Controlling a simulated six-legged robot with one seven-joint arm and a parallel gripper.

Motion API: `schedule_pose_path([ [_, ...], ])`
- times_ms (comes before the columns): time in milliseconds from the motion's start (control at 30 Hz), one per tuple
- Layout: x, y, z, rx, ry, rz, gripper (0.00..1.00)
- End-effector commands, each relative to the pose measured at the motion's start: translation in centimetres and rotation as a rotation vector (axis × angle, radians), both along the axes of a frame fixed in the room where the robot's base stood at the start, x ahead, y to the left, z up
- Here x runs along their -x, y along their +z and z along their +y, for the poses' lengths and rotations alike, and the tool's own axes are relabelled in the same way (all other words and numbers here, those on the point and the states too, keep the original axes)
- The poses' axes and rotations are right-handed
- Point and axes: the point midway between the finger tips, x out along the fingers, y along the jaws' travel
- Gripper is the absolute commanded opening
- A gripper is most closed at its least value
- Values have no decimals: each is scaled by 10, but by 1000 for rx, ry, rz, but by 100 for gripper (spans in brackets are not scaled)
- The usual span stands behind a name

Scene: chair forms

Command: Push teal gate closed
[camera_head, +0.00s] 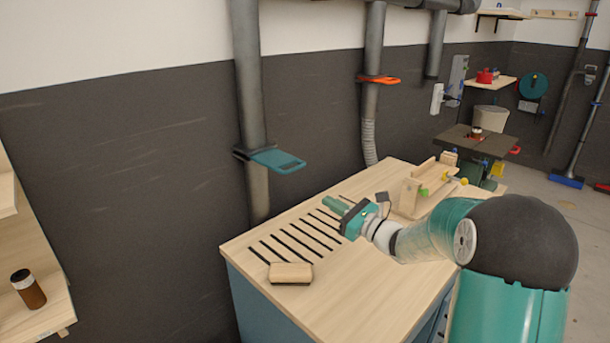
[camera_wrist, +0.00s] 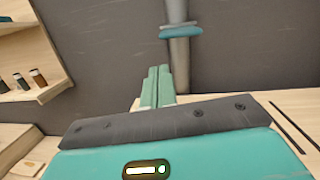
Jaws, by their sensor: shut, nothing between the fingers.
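The teal gate (camera_head: 277,160) is a flat plate with a slot near its outer end. It sticks out to the right from a dark collar on the grey vertical duct pipe (camera_head: 250,110). In the wrist view the teal gate (camera_wrist: 181,33) shows edge-on across the pipe (camera_wrist: 179,62), ahead of and above my fingertips. My gripper (camera_head: 333,203) is shut and empty, with its green fingers together. It is over the slotted bench top, below and to the right of the gate, and apart from it. The fingers (camera_wrist: 157,87) also show side by side in the wrist view.
An orange gate (camera_head: 378,79) is on another pipe farther back. The workbench (camera_head: 350,290) holds a wooden block (camera_head: 290,273) and a wooden jig (camera_head: 425,185). A shelf with a brown jar (camera_head: 28,289) is at left. Space between gripper and gate looks clear.

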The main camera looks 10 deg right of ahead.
Motion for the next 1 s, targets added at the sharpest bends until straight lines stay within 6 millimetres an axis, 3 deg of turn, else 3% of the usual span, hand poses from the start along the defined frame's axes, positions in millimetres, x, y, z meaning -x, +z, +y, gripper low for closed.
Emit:
schedule_pose_path([
  [33, -6, -4, -11, -44, -27, 4, 0],
  [167, -13, -6, -25, -103, -65, 5, 0],
  [500, -14, -6, -27, -110, -69, 5, 0],
  [667, -22, -4, -21, -109, -67, 5, 0],
  [1000, -73, 8, 14, -108, -67, 5, 0],
])
